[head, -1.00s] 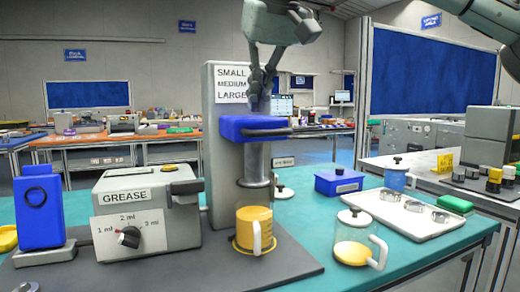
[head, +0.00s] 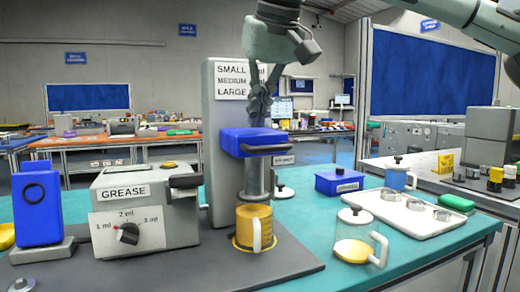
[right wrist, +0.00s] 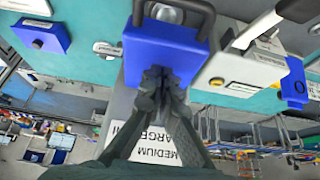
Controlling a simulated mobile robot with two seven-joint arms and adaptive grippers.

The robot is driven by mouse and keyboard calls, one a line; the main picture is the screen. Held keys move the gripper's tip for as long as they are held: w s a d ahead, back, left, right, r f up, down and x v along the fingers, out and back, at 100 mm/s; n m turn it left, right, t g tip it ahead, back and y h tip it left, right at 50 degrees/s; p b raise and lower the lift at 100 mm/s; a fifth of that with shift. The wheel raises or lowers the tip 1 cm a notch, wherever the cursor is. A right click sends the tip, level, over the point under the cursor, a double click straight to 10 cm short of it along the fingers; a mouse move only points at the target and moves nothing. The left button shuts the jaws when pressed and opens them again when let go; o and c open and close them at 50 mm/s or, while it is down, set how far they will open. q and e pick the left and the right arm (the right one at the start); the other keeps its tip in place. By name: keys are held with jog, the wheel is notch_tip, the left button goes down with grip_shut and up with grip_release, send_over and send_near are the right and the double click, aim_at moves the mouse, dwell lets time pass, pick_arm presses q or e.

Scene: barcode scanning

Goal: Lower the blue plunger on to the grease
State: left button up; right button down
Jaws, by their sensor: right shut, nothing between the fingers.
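The blue plunger block (head: 245,142) sits on its upright grey stand (head: 222,170), with a dark handle at its front. Its grey shaft runs down into the glass cup of yellow grease (head: 252,226) on the base. I cannot tell whether the shaft's lower end touches the grease. My right gripper (head: 259,113) is shut and empty, with its fingertips at the top of the blue block. In the right wrist view, the fingertips (right wrist: 160,74) are together against the blue plunger (right wrist: 148,50). My left gripper is not in view.
The grease machine (head: 150,210) with a dial stands left of the stand, beside a blue device (head: 37,208). A lidded glass jug (head: 354,240), a blue box (head: 339,182) and a white tray (head: 415,212) stand to the right on the teal table.

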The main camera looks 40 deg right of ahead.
jog(key=shift+r+p, duration=1.35)
jog(key=shift+p, duration=0.25)
notch_tip(320, 180, up, 6)
